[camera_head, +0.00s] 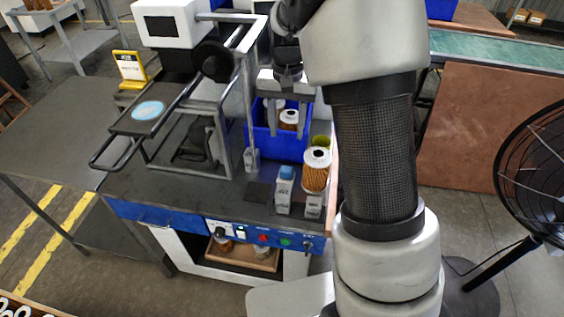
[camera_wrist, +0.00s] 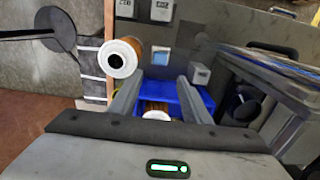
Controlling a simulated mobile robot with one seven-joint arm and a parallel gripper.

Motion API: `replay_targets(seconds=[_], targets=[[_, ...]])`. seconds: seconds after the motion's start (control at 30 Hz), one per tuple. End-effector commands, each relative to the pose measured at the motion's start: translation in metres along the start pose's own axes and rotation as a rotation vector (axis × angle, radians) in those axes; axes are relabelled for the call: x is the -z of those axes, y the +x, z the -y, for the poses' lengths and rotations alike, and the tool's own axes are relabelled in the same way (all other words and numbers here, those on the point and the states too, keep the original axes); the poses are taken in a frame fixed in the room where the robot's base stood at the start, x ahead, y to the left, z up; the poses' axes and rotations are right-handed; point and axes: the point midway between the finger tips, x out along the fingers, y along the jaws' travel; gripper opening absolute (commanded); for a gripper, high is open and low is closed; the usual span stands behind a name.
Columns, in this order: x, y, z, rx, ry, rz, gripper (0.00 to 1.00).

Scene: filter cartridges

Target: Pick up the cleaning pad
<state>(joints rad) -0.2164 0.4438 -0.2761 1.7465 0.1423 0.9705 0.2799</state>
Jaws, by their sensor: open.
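I cannot identify the cleaning pad for certain. A dark flat square (camera_head: 258,192) lies on the grey workbench (camera_head: 190,196). Right of it stands a pale block with a light-blue top (camera_head: 286,172); its blue top also shows in the wrist view (camera_wrist: 160,57). My gripper (camera_head: 286,115) is open above the blue bin (camera_head: 262,143), with nothing held. In the wrist view its fingers (camera_wrist: 160,84) reach over the bin, and a white-ended orange filter (camera_wrist: 156,115) shows between them, lower down. My arm hides part of the bench's right side.
Another orange filter (camera_head: 316,170) stands at the bench's right, near small labelled grey boxes (camera_head: 313,205). A metal-framed machine (camera_head: 185,140) stands left of the bin. A black fan (camera_head: 545,165) stands at the right. The bench's front left is clear.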

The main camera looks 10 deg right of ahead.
Motion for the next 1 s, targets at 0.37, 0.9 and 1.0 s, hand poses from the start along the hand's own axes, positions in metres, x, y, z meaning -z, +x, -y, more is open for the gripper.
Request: replay_targets(seconds=[0.37,0.9,1.0], targets=[[-0.002,0.081,-0.001,-0.002,-0.002,0.003,0.44],[-0.002,0.143,-0.001,-0.002,-0.001,0.003,0.44],[-0.001,0.155,-0.001,-0.001,-0.001,0.002,0.44]])
